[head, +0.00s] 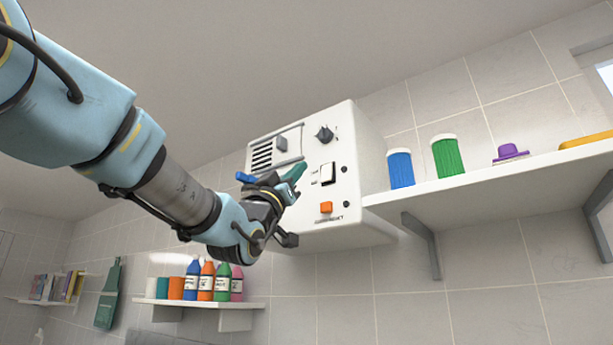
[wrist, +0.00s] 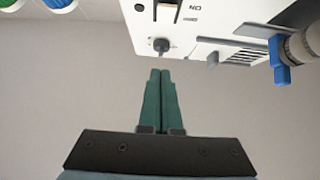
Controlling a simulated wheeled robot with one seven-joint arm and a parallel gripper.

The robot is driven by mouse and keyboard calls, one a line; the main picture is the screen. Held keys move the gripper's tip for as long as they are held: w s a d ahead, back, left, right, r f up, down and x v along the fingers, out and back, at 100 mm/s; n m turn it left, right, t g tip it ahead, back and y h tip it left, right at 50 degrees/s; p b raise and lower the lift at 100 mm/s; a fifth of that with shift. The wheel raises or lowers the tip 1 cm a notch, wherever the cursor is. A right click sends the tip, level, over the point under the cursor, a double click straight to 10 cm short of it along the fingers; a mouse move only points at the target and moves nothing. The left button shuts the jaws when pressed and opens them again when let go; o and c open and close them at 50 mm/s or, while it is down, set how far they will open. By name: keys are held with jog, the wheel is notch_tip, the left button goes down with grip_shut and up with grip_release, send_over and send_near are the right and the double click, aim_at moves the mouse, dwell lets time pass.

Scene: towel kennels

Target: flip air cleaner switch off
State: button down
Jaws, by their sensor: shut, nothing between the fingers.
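The air cleaner (head: 365,150) is a white box on the wall. In the head view its front has a rocker switch (head: 328,174), a dark knob (head: 325,134), a grey knob (head: 281,144), an orange button (head: 326,207) and a vent. In the wrist view the air cleaner (wrist: 225,15) is upside down along the top, with part of the switch (wrist: 167,3) at the top edge. My gripper (head: 297,171) has green fingers, shut and empty, in front of the panel, just left of the switch in the head view. The fingers (wrist: 161,72) point toward the panel in the wrist view. Contact cannot be told.
A lower shelf (head: 215,302) holds several bottles. A blue part (wrist: 279,62) sticks out at right in the wrist view.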

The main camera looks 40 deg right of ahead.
jog(key=shift+b+v, duration=0.35)
jog(key=shift+v, duration=0.95)
jog(key=shift+a+r, duration=0.15)
